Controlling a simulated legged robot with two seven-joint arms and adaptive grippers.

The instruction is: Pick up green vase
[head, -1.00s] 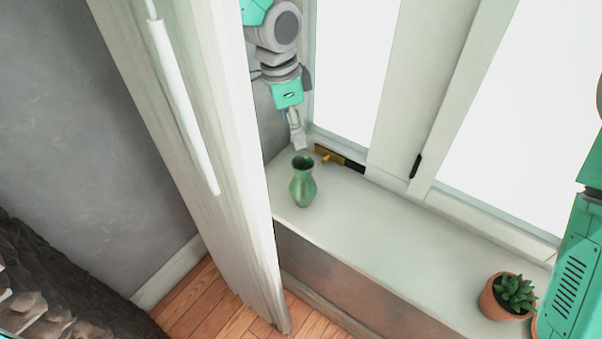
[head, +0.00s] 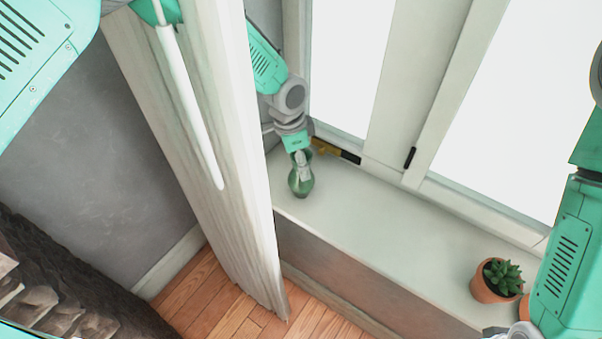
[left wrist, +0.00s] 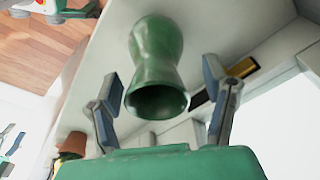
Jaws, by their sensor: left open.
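The green vase (head: 301,184) stands upright near the left end of the white window sill. My left gripper (head: 302,158) is at the vase's mouth, in front of its upper part from the head camera. In the left wrist view the vase (left wrist: 157,50) shows its dark open mouth toward the camera. The open fingers of my left gripper (left wrist: 163,88) stand on either side of it, with a visible gap on each side. My right arm shows at the right edge of the head view, but its gripper is out of view.
A white curtain or panel (head: 215,150) hangs just left of the vase and hides part of my left arm. The window frame (head: 395,90) with a brass and black fitting (head: 335,151) stands behind. A potted succulent (head: 497,280) sits at the sill's right end; the sill's middle (head: 390,225) is clear.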

